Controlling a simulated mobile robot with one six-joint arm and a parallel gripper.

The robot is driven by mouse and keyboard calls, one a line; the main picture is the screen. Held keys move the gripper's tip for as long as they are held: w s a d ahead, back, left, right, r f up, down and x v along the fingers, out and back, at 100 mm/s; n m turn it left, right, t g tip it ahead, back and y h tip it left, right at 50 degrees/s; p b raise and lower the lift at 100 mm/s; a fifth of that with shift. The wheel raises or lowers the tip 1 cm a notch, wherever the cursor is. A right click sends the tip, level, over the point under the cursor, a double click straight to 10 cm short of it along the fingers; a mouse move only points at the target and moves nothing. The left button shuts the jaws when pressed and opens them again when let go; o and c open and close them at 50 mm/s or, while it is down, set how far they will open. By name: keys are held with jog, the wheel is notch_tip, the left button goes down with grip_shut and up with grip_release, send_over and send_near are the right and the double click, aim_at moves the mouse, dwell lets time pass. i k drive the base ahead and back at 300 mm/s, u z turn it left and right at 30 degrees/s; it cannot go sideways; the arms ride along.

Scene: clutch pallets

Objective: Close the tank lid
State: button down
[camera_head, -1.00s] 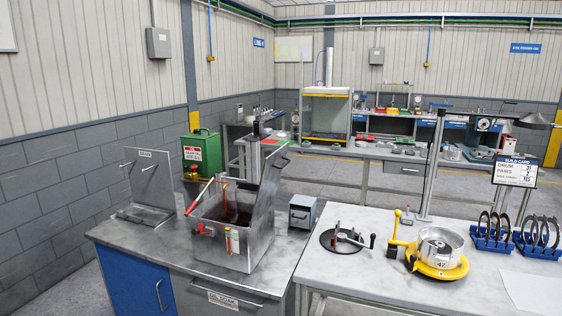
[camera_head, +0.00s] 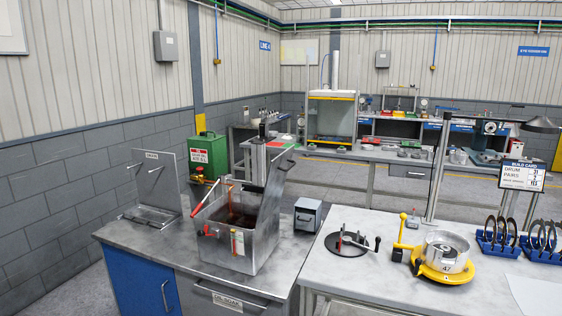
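The steel tank (camera_head: 245,262) stands on the left bench with its top open and dark brown oil inside. Its lid (camera_head: 268,205) is raised, standing steeply along the tank's right side and leaning a little to the right. A dark handle (camera_head: 285,165) shows near the lid's upper edge. A red grip (camera_head: 208,231) and a small gauge (camera_head: 237,242) are on the tank's front. My gripper is not in view, so its state and its distance from the lid do not show.
A green can (camera_head: 207,155) stands behind the tank, and a drain rack (camera_head: 154,190) is to its left. A small grey box (camera_head: 307,214) sits right of the lid. The right bench holds a black round fixture (camera_head: 346,244) and a yellow-based drum (camera_head: 443,262).

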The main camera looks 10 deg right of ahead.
aim_at(279, 167)
jog(key=u, duration=0.95)
jog(key=i, duration=0.4)
jog(key=z, duration=0.1)
